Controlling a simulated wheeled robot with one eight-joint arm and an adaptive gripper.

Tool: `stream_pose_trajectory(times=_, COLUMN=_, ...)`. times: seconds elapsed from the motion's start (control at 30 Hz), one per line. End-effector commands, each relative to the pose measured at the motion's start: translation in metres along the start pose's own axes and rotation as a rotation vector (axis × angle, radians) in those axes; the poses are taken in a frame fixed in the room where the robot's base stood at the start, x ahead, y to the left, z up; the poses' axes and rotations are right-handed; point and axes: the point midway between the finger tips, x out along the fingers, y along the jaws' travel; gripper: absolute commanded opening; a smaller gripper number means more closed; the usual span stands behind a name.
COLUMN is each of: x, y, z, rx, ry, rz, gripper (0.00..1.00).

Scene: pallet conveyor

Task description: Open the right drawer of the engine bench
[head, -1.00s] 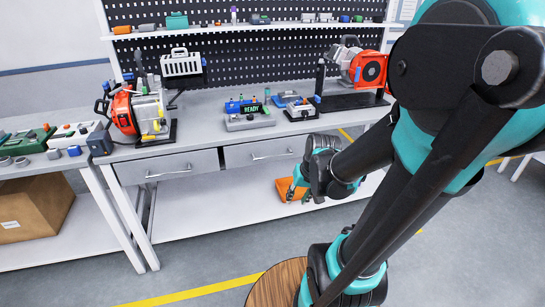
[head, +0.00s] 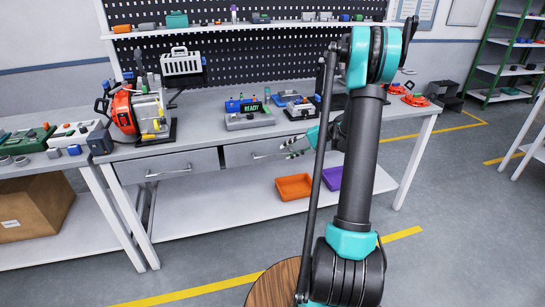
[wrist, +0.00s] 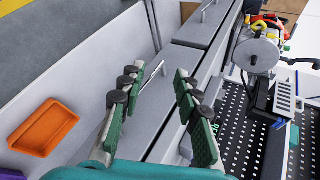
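The engine bench (head: 215,115) has two grey drawers under its top, both shut. The right drawer (head: 236,155) has a bar handle (head: 268,155); my arm hides its right part. My gripper (head: 297,147) is just to the right of that handle in the head view. In the wrist view my gripper (wrist: 157,82) is open and empty, its green fingers spread. The right drawer (wrist: 180,70) lies beyond the fingers, and its handle (wrist: 153,74) shows between the fingertips. I cannot tell how far the fingers are from it.
The left drawer (head: 168,167) has its own handle. An orange bin (head: 293,187) and a purple bin (head: 332,178) stand on the lower shelf. An engine (head: 140,110) and a fixture with a READY display (head: 250,115) stand on the bench top.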

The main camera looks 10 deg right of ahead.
Motion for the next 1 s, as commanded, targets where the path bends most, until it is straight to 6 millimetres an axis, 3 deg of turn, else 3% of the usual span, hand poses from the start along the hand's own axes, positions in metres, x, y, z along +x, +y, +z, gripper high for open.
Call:
stream_pose_trajectory(times=0.03, x=-0.002, y=0.007, z=-0.015, rx=0.009, ry=-0.006, rz=-0.039, gripper=0.33)
stream_pose_trajectory(times=0.2, x=-0.011, y=0.029, z=-0.053, rx=0.029, ry=-0.041, rz=-0.183, gripper=0.33)
stream_pose_trajectory(times=0.43, x=-0.026, y=0.070, z=-0.088, rx=0.029, ry=-0.084, rz=-0.362, gripper=0.33)
stream_pose_trajectory(times=0.7, x=-0.037, y=0.098, z=-0.101, rx=0.017, ry=-0.108, rz=-0.466, gripper=0.33)
stream_pose_trajectory(times=0.87, x=-0.030, y=0.096, z=-0.100, rx=0.015, ry=-0.112, rz=-0.473, gripper=0.33)
stream_pose_trajectory(times=1.0, x=-0.012, y=0.086, z=-0.098, rx=0.015, ry=-0.113, rz=-0.472, gripper=0.33)
